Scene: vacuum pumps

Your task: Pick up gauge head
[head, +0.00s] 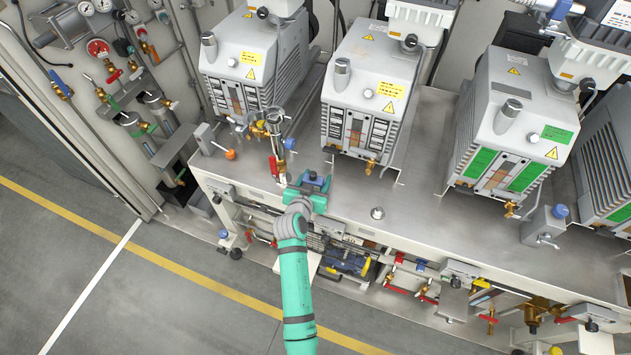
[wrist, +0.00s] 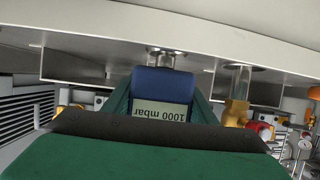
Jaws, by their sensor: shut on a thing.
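The gauge head (wrist: 163,83) has a blue body and a grey display reading 1000 mbar, upside down in the wrist view. Its metal flange (wrist: 166,58) shows beyond the blue part. My green gripper (wrist: 163,95) is shut on it, with one finger on each side of the body. In the head view my gripper (head: 312,186) is low over the front edge of the steel bench (head: 345,195), and a little of the blue gauge head (head: 313,178) shows between its fingers. I cannot tell whether the flange touches the bench.
Grey vacuum pumps (head: 370,85) stand along the bench behind my gripper. A metal pipe assembly (head: 277,135) rises close behind and left of it. A small metal fitting (head: 377,213) stands to the right. The bench between them is bare.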

